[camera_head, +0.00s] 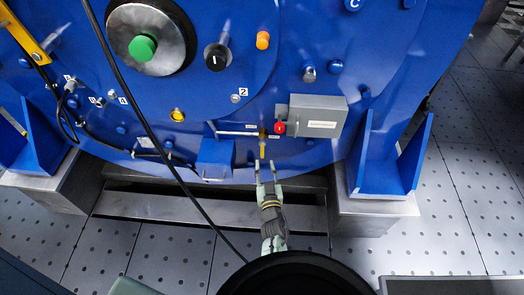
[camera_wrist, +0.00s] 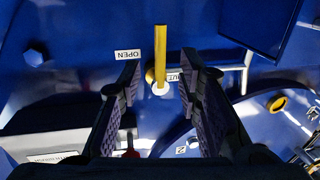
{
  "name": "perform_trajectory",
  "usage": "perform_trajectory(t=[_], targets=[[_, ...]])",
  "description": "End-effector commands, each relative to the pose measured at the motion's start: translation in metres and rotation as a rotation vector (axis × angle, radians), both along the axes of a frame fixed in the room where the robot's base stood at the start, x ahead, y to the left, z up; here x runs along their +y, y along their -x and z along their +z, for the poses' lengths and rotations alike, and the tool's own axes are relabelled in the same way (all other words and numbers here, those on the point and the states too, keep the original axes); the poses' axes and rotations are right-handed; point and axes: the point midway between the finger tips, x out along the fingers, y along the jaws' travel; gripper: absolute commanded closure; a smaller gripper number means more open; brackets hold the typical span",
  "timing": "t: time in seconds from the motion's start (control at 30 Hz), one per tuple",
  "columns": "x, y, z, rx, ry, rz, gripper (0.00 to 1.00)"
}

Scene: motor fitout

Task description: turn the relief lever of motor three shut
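The relief lever is a short yellow bar on a brass-coloured pivot, on the lower front of the blue motor (camera_head: 330,30). In the head view the lever (camera_head: 262,150) hangs downward, just above my fingertips. In the wrist view the lever (camera_wrist: 161,50) stands upright in the picture, between my finger tips. An OPEN label (camera_wrist: 128,54) lies left of it; a partly hidden label (camera_wrist: 173,77), ending in "UT", lies at the pivot's right. My gripper (camera_head: 266,166) is open, its fingers apart on either side of the lever; it also shows in the wrist view (camera_wrist: 160,64). I see no finger touching it.
A grey box (camera_head: 317,115) with a red knob (camera_head: 280,128) sits right of the lever. A blue block (camera_head: 214,158) with a small handle sits left. A black cable (camera_head: 165,155) hangs across the front. Blue brackets (camera_head: 388,160) on metal plinths flank the motor; perforated floor lies below.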

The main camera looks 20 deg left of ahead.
Motion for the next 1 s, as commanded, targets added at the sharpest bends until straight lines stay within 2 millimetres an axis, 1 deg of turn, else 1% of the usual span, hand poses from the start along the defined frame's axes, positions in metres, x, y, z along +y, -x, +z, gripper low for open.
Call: perform_trajectory(t=[0.03, 0.2, 0.3, 0.4, 0.57, 0.8, 1.0], targets=[[0.006, -0.011, -0.002, -0.004, -0.001, 0.001, 0.68], [0.021, -0.040, -0.002, -0.004, -0.001, 0.001, 0.68], [0.027, -0.053, -0.001, -0.003, 0.000, 0.000, 0.68], [0.032, -0.062, -0.001, -0.002, -0.001, 0.001, 0.68], [0.035, -0.068, 0.000, -0.001, 0.000, 0.001, 0.68], [0.036, -0.068, 0.001, -0.001, 0.000, 0.000, 0.68], [0.035, -0.068, 0.001, -0.001, 0.000, 0.000, 0.81]])
